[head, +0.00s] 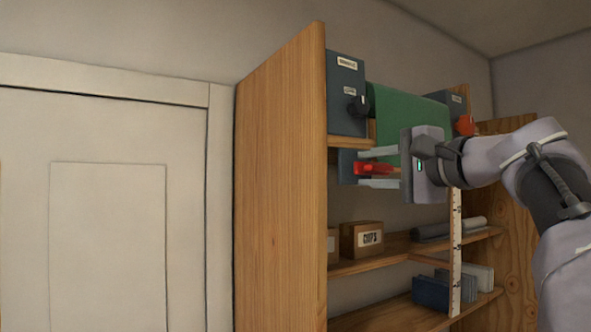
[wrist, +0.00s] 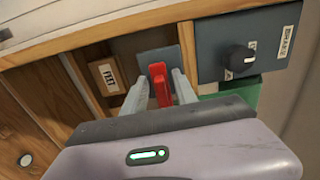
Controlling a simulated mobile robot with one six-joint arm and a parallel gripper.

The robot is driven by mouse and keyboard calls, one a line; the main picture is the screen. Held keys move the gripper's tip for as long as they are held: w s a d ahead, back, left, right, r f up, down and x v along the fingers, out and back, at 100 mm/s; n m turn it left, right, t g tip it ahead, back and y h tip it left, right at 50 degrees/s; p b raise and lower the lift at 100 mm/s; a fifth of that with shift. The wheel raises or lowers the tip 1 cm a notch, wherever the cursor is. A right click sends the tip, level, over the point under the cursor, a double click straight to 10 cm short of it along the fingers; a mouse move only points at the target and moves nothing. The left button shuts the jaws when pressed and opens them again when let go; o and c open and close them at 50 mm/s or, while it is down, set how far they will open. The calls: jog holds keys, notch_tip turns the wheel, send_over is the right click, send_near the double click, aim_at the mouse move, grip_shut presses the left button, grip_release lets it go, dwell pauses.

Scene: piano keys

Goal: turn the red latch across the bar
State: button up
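The red latch (head: 372,168) is a small red handle on a dark blue-grey plate (head: 347,167), beside the tall wooden side panel. In the wrist view the red latch (wrist: 161,88) points toward me, its plate (wrist: 157,60) behind it. My gripper (head: 361,169) has its fingers spread above and below the latch in the head view. In the wrist view my gripper (wrist: 161,80) has one finger on each side of the latch, with small gaps visible. It is open around the latch. I cannot make out the bar clearly.
A blue-grey box with a black knob (wrist: 238,58) sits close to the latch. A green sheet (head: 398,118) hangs behind my gripper. Another red part (head: 464,125) is at the right. Lower shelves hold a labelled carton (head: 362,240) and dark blue items. A white door (head: 108,220) stands left.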

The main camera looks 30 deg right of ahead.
jog(key=s+d+b, duration=0.1)
jog(key=s+b, duration=0.1)
jog(key=s, duration=1.5)
jog(key=shift+s+d, duration=0.15)
jog(key=shift+s, duration=0.05)
